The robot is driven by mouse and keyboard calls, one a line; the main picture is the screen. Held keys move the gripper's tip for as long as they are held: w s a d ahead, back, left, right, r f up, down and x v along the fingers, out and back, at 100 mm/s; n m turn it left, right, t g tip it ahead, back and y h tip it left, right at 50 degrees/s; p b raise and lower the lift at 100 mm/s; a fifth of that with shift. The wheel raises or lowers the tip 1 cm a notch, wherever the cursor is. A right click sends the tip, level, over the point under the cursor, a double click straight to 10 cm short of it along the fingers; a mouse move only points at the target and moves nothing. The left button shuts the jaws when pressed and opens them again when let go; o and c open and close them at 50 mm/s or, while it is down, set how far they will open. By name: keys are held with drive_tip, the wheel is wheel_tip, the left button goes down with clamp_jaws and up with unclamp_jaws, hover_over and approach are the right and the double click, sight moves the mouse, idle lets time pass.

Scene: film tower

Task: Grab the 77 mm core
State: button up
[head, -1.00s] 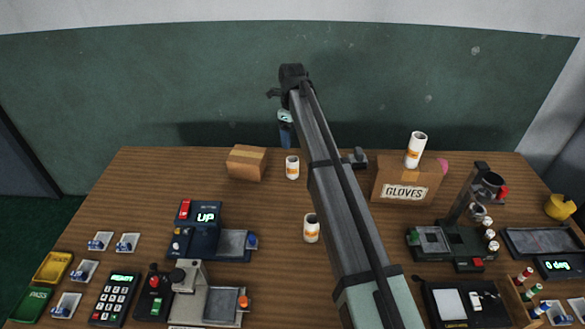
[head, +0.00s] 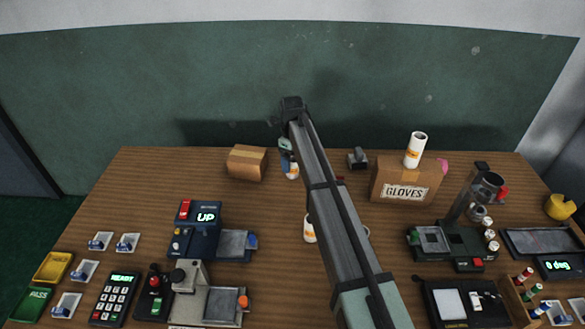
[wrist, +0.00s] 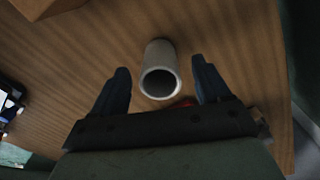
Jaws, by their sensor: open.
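A white core with an orange label (head: 292,173) stands at the back of the table, mostly covered by my gripper (head: 286,158) in the head view. In the wrist view a pale hollow core (wrist: 158,72) shows its open end between the fingertips of my gripper (wrist: 160,68). The fingers are open, with gaps on both sides of it. A second core (head: 309,229) stands nearer the front, partly behind my arm. A third, taller core (head: 415,150) stands on the gloves box. The sizes on the labels are too small to read.
A small cardboard box (head: 247,163) stands left of the gripper. The gloves box (head: 405,186) and a small grey device (head: 357,158) are to the right. Machines and trays fill the front left and right.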

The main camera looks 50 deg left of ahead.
sight(292, 166)
wheel_tip(292, 166, down, 4)
drive_tip(key=shift+d+r, duration=0.1)
drive_tip(key=shift+r, duration=0.15)
drive_tip(key=c, duration=1.1)
